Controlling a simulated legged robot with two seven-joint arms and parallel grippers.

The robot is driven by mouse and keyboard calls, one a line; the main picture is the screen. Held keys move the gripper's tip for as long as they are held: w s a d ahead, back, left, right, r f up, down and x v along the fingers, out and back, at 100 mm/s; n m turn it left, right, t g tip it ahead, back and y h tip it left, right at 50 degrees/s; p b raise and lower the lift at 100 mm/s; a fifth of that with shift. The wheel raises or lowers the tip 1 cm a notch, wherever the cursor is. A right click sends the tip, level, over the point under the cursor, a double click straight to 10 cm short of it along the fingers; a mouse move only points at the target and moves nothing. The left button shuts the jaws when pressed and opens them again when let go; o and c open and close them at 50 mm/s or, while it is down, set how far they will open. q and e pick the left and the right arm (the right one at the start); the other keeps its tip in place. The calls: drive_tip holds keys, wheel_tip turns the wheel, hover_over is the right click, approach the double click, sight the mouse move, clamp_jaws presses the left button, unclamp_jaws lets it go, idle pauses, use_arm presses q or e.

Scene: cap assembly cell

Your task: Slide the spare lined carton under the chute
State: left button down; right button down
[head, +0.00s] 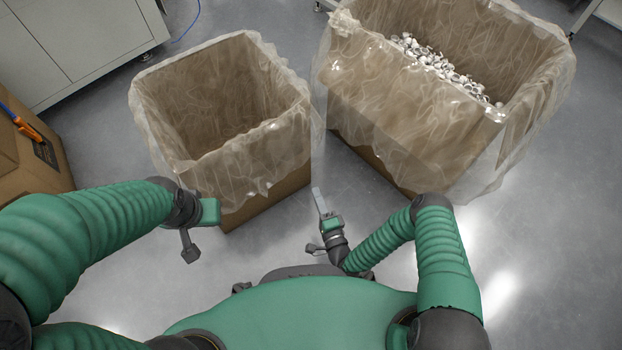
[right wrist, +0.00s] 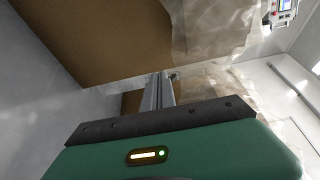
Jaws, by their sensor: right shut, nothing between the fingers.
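The spare lined carton (head: 268,203) stands on the floor at the upper left in the head view. It looks empty, with a clear plastic liner folded over its rim. My right gripper (head: 318,198) is shut and empty, just right of this carton's near right corner. In the right wrist view its fingers (right wrist: 158,92) lie together, with a brown cardboard wall and liner behind them. My left gripper (head: 210,212) is at the carton's near left side; its fingers are not clear, and I cannot tell if it touches. No chute can be made out.
A larger lined carton (head: 375,168) holding many white caps (head: 445,65) stands to the right, a narrow gap away. A closed cardboard box (head: 35,165) is at the left edge. A grey cabinet (head: 80,40) is at the back left. Floor at right is clear.

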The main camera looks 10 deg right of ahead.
drive_tip(key=w+a+b, duration=0.5)
drive_tip(key=w, duration=0.6)
drive_tip(key=shift+a, duration=0.35)
